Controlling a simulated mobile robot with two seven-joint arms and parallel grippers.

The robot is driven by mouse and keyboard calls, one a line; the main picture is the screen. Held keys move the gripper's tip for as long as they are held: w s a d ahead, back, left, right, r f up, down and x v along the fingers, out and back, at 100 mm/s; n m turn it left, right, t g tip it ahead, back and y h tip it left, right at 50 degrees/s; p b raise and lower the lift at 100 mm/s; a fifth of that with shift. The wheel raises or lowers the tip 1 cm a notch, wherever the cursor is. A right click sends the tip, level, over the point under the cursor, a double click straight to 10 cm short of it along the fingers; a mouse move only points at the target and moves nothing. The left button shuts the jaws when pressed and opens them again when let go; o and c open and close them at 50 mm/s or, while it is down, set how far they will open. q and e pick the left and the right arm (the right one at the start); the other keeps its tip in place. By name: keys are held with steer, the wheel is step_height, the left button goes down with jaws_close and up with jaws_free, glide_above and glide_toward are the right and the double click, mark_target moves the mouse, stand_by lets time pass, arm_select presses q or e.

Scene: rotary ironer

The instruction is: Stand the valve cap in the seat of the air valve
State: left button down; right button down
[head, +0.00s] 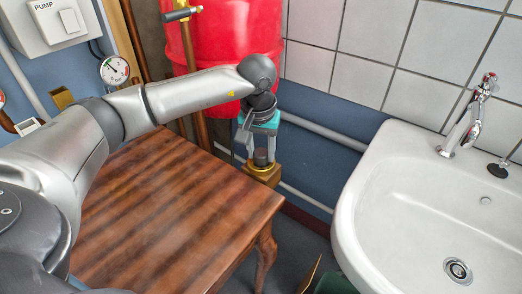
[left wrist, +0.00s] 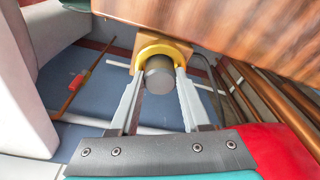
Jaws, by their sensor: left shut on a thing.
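My left gripper (head: 260,156) reaches down past the far right corner of the wooden table. It is shut on the valve cap (head: 261,158), a small dark cylinder. In the left wrist view the cap (left wrist: 159,78) shows as a grey round end between the two fingertips (left wrist: 159,80). The brass air valve (head: 262,174) is directly below the cap. In the left wrist view its yellow ring-shaped seat (left wrist: 162,49) surrounds the far end of the cap. I cannot tell whether the cap touches the bottom of the seat. My right gripper is not in view.
The wooden table (head: 170,215) stands close left of the valve. A red tank (head: 228,45) is behind it, with grey pipes (head: 325,135) along the blue wall. A white washbasin (head: 400,220) is at the right. A pressure gauge (head: 114,70) hangs at the left.

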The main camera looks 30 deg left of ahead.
mark_target(259, 157)
arm_select(q)
steer(key=shift+c, duration=1.8)
jaws_free()
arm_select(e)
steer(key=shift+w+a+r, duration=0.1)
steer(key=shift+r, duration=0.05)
arm_select(q)
step_height(259, 157, up, 12)
steer(key=s+p, duration=0.1)
steer(key=p, duration=0.3)
steer(key=shift+s+d, duration=0.3)
steer(key=shift+s, duration=0.05)
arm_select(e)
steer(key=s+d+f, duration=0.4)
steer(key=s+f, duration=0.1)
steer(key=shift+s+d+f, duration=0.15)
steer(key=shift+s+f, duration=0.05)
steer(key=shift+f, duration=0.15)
arm_select(q)
steer(key=shift+r, duration=0.15)
